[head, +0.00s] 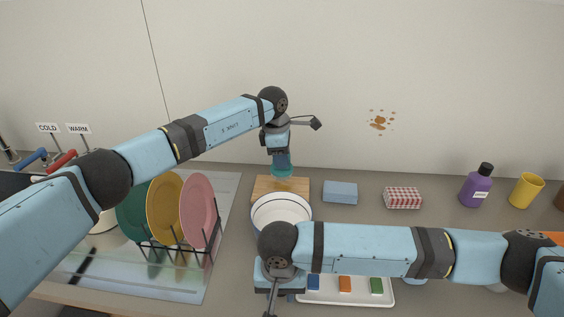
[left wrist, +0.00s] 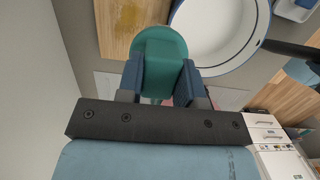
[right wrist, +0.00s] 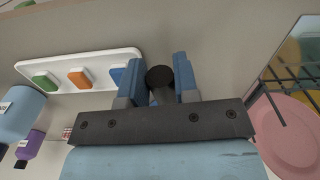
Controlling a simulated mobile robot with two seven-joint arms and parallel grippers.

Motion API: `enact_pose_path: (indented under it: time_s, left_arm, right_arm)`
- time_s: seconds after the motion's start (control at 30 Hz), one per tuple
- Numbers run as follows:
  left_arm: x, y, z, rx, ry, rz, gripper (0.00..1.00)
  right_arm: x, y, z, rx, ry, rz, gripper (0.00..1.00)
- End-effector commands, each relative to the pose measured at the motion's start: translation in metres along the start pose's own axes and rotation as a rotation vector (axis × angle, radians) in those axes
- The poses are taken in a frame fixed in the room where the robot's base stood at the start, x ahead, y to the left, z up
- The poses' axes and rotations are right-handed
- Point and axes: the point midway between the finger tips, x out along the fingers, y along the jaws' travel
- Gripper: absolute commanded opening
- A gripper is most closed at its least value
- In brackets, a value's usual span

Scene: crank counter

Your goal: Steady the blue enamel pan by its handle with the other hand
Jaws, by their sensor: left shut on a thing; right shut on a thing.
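The pan (head: 281,208), white inside with a blue rim, sits below my left gripper in the head view; its interior also shows in the left wrist view (left wrist: 215,30). My left gripper (head: 282,163) is shut on a teal round-topped thing (left wrist: 160,45) over the wooden board, behind the pan. My right gripper (right wrist: 161,64) is shut on a dark, round-ended piece, which looks like the pan handle (right wrist: 160,80). In the head view my right arm hides the near side of the pan and the handle.
The wooden board (head: 262,186) lies behind the pan. A dish rack (head: 180,248) with coloured plates stands left. A white tray (head: 385,298) with coloured blocks is at front right. A blue block (head: 340,192), checked box (head: 402,198), purple bottle (head: 476,187) and yellow cup (head: 525,190) stand right.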

Motion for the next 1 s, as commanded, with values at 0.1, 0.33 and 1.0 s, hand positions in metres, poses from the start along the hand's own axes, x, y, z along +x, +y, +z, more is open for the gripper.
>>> enact_pose_path:
  time_s: [0.1,0.33,1.0]
  left_arm:
    - [0.000,0.001,0.000,0.000,0.000,0.000,0.01]
    - [-0.001,0.000,0.000,0.000,0.000,0.000,0.01]
    - [-0.001,0.000,0.000,0.000,0.000,0.001,0.01]
  right_arm:
    - [0.000,0.000,0.000,0.000,0.001,0.000,0.00]
    - [0.000,0.000,0.000,0.001,0.001,0.000,0.58]
    - [-0.063,0.000,0.000,-0.001,0.002,-0.003,0.58]
